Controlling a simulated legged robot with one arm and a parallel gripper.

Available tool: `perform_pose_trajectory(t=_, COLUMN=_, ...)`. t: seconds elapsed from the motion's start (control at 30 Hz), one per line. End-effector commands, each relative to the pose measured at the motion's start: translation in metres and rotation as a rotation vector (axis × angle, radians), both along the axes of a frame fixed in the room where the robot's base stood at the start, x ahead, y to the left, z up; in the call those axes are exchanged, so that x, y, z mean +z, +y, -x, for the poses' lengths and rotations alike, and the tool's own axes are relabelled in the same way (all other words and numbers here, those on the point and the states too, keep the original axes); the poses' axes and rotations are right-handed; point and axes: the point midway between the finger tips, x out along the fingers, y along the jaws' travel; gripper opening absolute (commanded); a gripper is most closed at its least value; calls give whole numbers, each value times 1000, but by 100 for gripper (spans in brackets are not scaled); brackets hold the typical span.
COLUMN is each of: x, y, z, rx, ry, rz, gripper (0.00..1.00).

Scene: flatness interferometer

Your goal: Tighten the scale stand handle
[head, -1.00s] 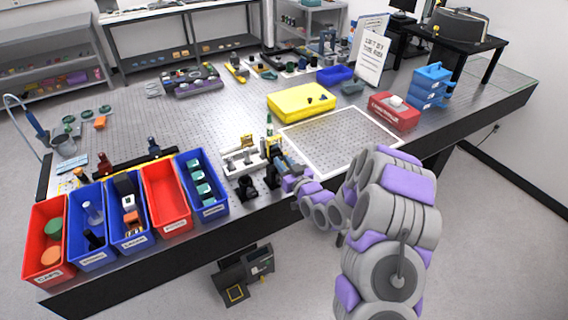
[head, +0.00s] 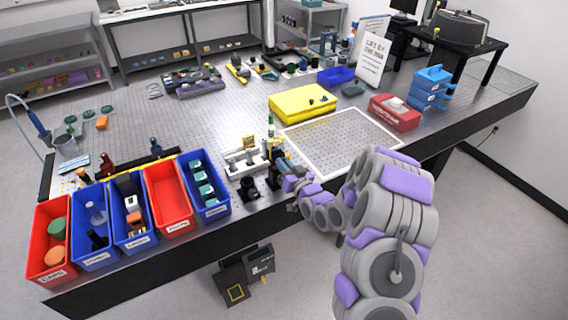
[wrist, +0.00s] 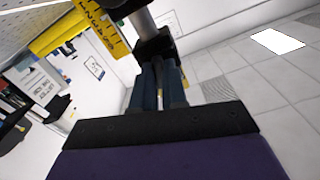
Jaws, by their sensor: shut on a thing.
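The scale stand (head: 274,154) is a dark upright at the front edge of the optical table, beside a white fixture (head: 246,160). In the wrist view its metal post (wrist: 143,19) rises from a black block-like part, which I take as the handle (wrist: 156,47). A yellow scale with dark markings (wrist: 72,33) shows to its left. My gripper (wrist: 158,72) has its blue fingers shut on the black handle; the fingertips partly hide it. In the head view my gripper (head: 283,169) reaches the stand from the front right, and the contact is too small to see clearly.
Red and blue parts bins (head: 168,200) line the table's front left. A white-outlined area (head: 340,140) right of the stand is empty. Behind are a yellow case (head: 300,101), a red box (head: 394,112) and blue stacked boxes (head: 430,88). A dark unit (head: 246,276) sits below the edge.

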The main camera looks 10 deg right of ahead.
Motion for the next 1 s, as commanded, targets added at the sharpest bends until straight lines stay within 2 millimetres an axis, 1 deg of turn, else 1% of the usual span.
perform_pose_trajectory(t=1.0, x=-4, y=-3, z=-1, rx=-4, ry=298, rz=-905, gripper=0)
